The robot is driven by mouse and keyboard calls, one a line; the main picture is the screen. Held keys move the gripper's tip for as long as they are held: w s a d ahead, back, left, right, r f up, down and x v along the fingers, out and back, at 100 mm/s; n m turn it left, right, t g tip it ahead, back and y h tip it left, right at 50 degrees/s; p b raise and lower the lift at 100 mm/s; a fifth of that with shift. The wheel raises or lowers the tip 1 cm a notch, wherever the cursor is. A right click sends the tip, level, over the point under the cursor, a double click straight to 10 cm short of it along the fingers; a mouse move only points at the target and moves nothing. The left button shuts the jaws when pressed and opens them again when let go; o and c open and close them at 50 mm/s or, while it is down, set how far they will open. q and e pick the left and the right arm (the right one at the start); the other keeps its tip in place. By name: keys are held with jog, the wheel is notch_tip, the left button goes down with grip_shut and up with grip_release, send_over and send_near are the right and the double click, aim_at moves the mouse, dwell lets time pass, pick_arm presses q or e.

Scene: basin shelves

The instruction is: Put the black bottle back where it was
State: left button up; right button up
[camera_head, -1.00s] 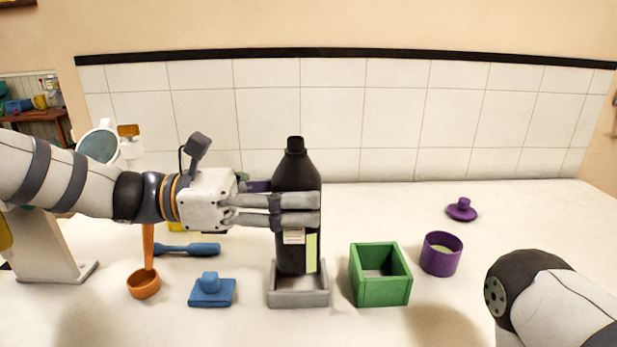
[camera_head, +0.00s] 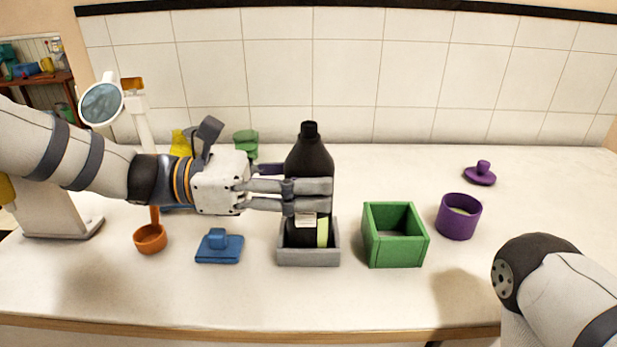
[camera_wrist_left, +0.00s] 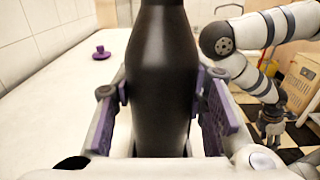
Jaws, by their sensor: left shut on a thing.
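The black bottle (camera_head: 309,160) stands upright with its lower end inside the grey open box (camera_head: 308,258). The box's front wall hides its base, so I cannot tell whether it touches the bottom. My left gripper (camera_head: 315,195) comes in from the left and is shut on the bottle's body, above a small pale label. In the left wrist view the bottle (camera_wrist_left: 163,80) is upright between the purple finger pads. My right gripper (camera_wrist_left: 270,128) hangs far off at the right of the left wrist view, too small to tell its opening.
A green open box (camera_head: 395,252) and a purple cup (camera_head: 458,217) stand right of the grey box, with a purple lid (camera_head: 480,174) behind. A blue lidded piece (camera_head: 219,248) and an orange scoop (camera_head: 150,239) are at left. The front counter strip is clear.

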pick_arm(q)
jog(key=shift+f, duration=0.5)
jog(key=o, duration=1.4)
